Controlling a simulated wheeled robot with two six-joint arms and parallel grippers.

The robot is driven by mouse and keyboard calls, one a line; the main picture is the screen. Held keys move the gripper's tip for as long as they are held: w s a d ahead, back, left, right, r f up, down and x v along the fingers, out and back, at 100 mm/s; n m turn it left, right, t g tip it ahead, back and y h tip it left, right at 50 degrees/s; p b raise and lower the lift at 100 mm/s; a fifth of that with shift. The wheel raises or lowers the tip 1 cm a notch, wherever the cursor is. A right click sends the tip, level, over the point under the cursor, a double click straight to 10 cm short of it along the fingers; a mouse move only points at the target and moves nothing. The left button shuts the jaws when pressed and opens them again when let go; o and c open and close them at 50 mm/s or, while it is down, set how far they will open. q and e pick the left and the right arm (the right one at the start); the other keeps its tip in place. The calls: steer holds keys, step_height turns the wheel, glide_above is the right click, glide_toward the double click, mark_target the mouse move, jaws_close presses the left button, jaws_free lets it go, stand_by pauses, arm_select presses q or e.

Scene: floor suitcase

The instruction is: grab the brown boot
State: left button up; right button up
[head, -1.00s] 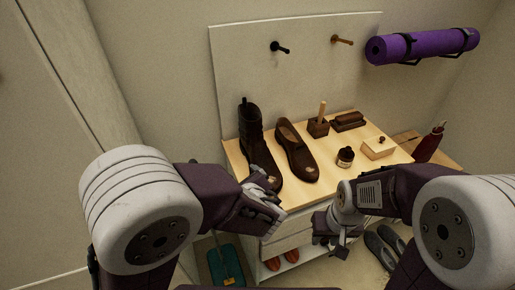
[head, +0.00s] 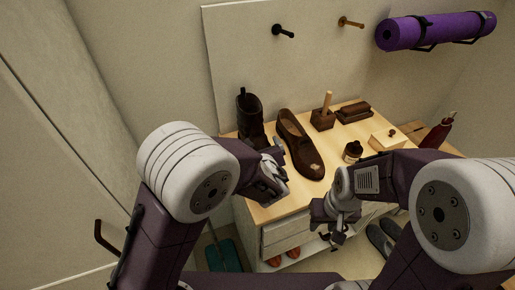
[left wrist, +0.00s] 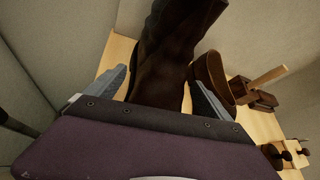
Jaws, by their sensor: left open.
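The brown boot (head: 250,115) stands upright on the left of the wooden bench top (head: 273,212); my left arm hides its lower part in the head view. My left gripper (head: 270,155) is at the boot's near side. In the left wrist view, the boot (left wrist: 168,60) rises between the two spread fingers of my left gripper (left wrist: 160,90). The gripper is open, and I cannot tell whether either finger touches the boot. My right gripper (head: 331,232) hangs empty in front of the bench; its jaw opening is unclear.
A brown low shoe (head: 298,145) lies just right of the boot, close to one finger. A brush holder (head: 322,118), a brush (head: 353,112), a dark jar (head: 352,151) and a light box (head: 386,140) stand farther right. A back panel (head: 240,55) rises behind.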

mark_target(258, 135)
arm_select(q)
steer(key=shift+w+f, duration=0.3)
steer(key=shift+w, duration=0.2)
steer(key=shift+s, duration=0.1)
steer(key=shift+r, duration=0.1)
steer(key=c, duration=0.4)
jaws_close()
step_height(258, 135, up, 4)
steer(key=p, duration=0.3)
steer(key=shift+r, duration=0.25)
steer(key=d+p+v, duration=0.1)
steer(key=p+v, duration=0.2)
steer(key=v, duration=0.3)
steer(key=d+p+v, duration=0.1)
steer(key=p+v, duration=0.2)
steer(key=v, duration=0.4)
steer(key=shift+w+d+r, duration=0.25)
steer(key=shift+w+r, duration=0.05)
steer(key=shift+r, duration=0.1)
